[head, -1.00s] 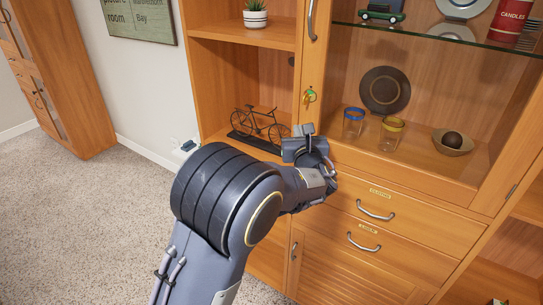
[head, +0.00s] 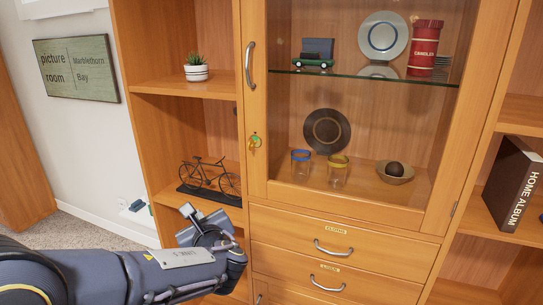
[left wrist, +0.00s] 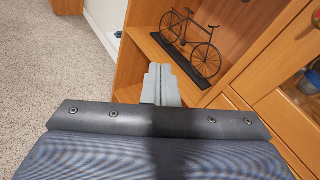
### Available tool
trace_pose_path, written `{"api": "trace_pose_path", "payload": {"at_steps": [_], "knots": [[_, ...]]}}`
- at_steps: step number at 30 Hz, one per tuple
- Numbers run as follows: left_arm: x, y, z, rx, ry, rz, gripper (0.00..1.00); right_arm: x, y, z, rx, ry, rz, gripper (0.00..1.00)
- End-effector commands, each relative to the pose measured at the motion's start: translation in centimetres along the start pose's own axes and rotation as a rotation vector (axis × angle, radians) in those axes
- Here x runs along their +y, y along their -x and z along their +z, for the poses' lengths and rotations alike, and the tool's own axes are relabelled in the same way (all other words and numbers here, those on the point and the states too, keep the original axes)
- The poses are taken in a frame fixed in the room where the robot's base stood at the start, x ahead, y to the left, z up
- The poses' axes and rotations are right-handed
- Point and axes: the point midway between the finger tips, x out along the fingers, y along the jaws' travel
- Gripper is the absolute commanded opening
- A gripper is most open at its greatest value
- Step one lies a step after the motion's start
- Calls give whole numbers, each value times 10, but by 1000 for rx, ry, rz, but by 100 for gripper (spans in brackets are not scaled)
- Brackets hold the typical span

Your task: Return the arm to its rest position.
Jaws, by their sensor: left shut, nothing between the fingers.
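My left arm comes in from the lower left in the head view. Its gripper (head: 190,212) is in front of the wooden cabinet, just below the shelf with the black bicycle model (head: 208,180). The left wrist view shows the gripper's fingers (left wrist: 160,84) together, shut with nothing between them. The bicycle model also shows in the left wrist view (left wrist: 190,45), beyond the fingers and to their right. The gripper looks apart from the bicycle. My right gripper is in neither view.
A glass-door cabinet (head: 256,110) has a key (head: 254,142) in its lock. Behind the glass are two jars (head: 337,170), a bowl (head: 395,172) and plates. Drawers (head: 330,247) lie below. A potted plant (head: 196,68) stands on the upper left shelf. Carpet (left wrist: 45,75) is open at left.

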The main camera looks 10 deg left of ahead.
Motion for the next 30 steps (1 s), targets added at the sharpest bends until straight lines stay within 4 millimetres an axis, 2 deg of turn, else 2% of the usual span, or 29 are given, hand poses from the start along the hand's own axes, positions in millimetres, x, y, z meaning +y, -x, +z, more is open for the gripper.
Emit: {"api": "trace_pose_path", "payload": {"at_steps": [1, 3, 5, 6, 9, 10, 13, 15, 18, 21, 24, 30], "knots": [[40, -2, -3, 74, 147, 101, 0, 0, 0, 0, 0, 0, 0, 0], [91, 5, -16, 187, 386, 257, 0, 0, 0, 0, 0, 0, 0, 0], [132, 21, -31, 280, 612, 402, 0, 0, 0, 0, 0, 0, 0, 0], [154, 35, -41, 335, 761, 495, 0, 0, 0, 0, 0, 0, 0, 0], [192, 78, -64, 450, 1130, 721, 0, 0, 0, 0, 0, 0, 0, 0], [198, 92, -70, 479, 1239, 786, 0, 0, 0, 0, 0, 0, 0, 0], [209, 141, -86, 561, 1596, 993, 0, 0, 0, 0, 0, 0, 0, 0], [207, 171, -92, 605, 1825, 1119, 0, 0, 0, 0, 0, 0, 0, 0], [197, 205, -97, 652, 2094, 1264, 0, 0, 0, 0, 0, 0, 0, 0], [186, 227, -97, 685, 2283, 1363, 0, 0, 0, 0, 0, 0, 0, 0], [178, 238, -97, 704, 2389, 1421, 0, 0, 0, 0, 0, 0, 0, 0], [174, 243, -97, 715, 2431, 1449, 0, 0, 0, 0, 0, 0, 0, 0]]}}
